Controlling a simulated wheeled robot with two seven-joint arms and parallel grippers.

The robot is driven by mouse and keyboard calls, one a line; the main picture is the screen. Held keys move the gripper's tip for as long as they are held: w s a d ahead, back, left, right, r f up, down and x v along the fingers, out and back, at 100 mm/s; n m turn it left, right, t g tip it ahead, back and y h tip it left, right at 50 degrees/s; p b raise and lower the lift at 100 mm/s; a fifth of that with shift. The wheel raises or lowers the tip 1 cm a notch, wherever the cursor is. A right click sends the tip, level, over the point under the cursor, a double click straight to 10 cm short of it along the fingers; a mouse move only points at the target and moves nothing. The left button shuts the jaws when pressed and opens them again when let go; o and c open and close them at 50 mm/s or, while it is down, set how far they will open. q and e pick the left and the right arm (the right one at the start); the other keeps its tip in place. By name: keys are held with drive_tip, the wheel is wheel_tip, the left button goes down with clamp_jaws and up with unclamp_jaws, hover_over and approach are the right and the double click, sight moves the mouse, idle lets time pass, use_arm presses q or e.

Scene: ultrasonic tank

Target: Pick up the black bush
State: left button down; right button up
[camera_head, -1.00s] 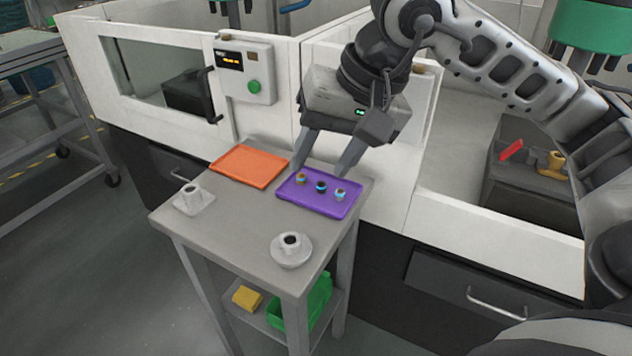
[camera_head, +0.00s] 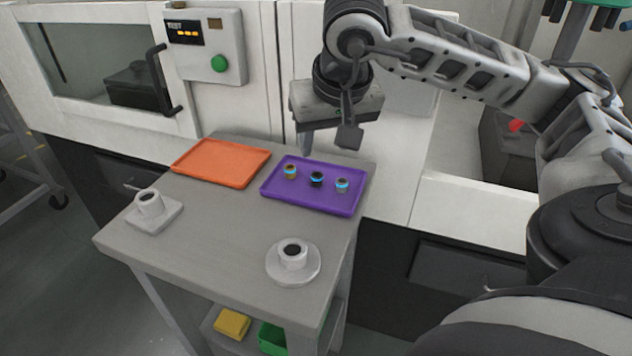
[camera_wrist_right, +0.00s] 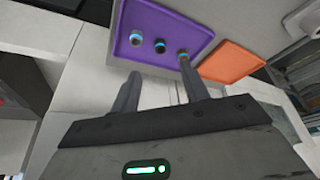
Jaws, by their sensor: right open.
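The black bush (camera_head: 316,179) stands in the middle of a row on the purple tray (camera_head: 275,188), with a blue ring near its top. A brass-coloured bush (camera_head: 290,171) stands to its left and a grey-sided bush (camera_head: 342,185) to its right. My right gripper (camera_head: 322,145) is open and empty behind the tray's back edge; one finger is mostly hidden by the wrist. In the right wrist view, the black bush (camera_wrist_right: 160,46) shows beyond and roughly between the open fingers of my right gripper (camera_wrist_right: 162,82), apart from them. My left gripper is not in view.
An orange tray (camera_head: 221,161) lies left of the purple one on the grey cart (camera_head: 215,235). A square-based holder (camera_head: 153,212) and a round-based holder (camera_head: 293,262) stand nearer. The white machine wall (camera_head: 215,110) rises behind; the cart's middle is clear.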

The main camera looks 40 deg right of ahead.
sight(317, 174)
drive_tip(key=x, duration=0.9)
drive_tip(key=shift+w+d+f, duration=0.1)
drive_tip(key=shift+w+f, duration=0.1)
drive_tip(key=shift+w, duration=0.05)
clamp_jaws()
